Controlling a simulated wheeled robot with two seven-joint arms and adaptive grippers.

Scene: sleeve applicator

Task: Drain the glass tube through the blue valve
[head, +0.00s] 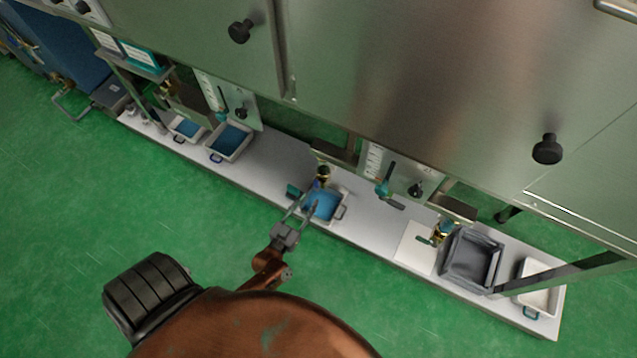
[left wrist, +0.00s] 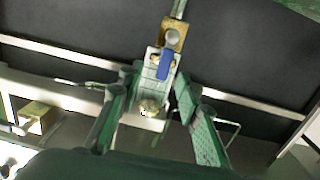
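The blue valve (head: 317,184) sits on a brass fitting above a tray with a blue bottom (head: 341,199). In the left wrist view its blue handle (left wrist: 165,63) stands upright below the square brass body, with a brass outlet under it. A thin pale tube (left wrist: 178,9) runs up from the brass body; I cannot tell whether it is the glass tube. My left gripper (head: 302,199) is open and reaches toward the valve; in the left wrist view its fingers (left wrist: 155,82) are apart, with the handle ahead between their tips. I cannot tell whether they touch it. My right gripper is out of view.
A long white shelf (head: 270,182) carries several trays, among them a blue-bottomed one (head: 229,141) on the left and a grey one (head: 472,259) on the right. A teal-handled valve (head: 384,186) is right of the blue valve. Steel cabinets rise behind; green floor in front is open.

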